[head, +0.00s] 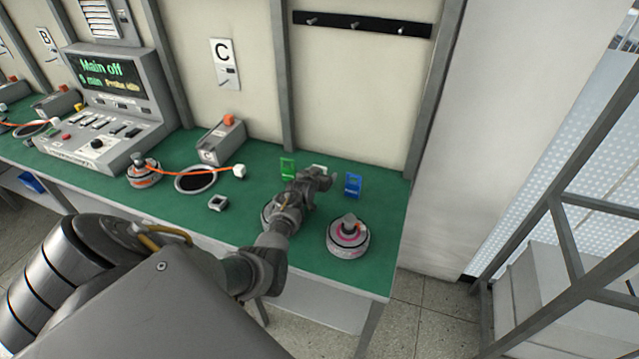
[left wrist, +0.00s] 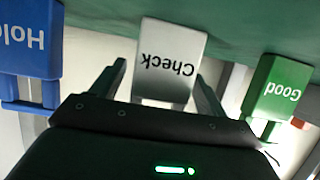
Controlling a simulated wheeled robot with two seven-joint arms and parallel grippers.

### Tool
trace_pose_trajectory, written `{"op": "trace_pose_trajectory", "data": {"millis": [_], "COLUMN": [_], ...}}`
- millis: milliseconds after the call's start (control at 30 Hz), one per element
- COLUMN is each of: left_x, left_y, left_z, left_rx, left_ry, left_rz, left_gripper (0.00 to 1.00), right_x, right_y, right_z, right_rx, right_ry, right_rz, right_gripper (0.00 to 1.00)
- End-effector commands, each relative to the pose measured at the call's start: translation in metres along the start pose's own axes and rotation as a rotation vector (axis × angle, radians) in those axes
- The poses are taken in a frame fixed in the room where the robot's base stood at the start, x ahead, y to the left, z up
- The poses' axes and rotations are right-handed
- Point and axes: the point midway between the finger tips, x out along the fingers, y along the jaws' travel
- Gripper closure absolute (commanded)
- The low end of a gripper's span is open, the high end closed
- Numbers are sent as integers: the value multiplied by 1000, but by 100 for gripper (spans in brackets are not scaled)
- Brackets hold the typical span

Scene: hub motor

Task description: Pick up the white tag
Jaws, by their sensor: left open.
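The white tag reads "Check" and appears upside down in the left wrist view (left wrist: 172,62). It stands on the green bench top between a blue "Hold" tag (left wrist: 30,40) and a green "Good" tag (left wrist: 280,88). My left gripper (left wrist: 159,72) is open, with one finger on each side of the white tag; I cannot tell whether they touch it. In the head view my left gripper (head: 318,178) mostly hides the white tag, and only a pale bit of it (head: 319,168) shows. My right gripper is not in view.
A hub motor with a pink ring (head: 348,237) stands right of my left arm; another round unit is partly hidden behind it. A small grey block (head: 218,203), a black round pad (head: 196,180) and a control console (head: 100,110) are farther left on the green bench (head: 376,265).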

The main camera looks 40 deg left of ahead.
Motion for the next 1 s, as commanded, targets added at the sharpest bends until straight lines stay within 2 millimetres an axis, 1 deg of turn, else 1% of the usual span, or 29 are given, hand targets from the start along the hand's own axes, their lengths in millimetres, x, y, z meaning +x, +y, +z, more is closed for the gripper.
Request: {"op": "trace_pose_trajectory", "data": {"millis": [100,133,400,500,767,867,1000], "left_x": [0,0,0,0,-1,-3,-10], "left_y": [0,0,0,0,0,0,0], "left_z": [0,0,0,0,-2,-7,-24], "left_rx": [0,0,0,0,0,1,0], "left_ry": [0,0,0,1,1,2,4], "left_rz": [0,0,0,0,0,0,0], "left_gripper": [25,28,63,74,74,74,74], "right_x": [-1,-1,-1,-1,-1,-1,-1], "right_y": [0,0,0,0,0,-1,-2], "right_z": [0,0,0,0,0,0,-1], "right_rx": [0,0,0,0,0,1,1], "right_ry": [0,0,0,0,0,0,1], "right_rz": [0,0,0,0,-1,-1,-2], "right_gripper": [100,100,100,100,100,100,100]}}
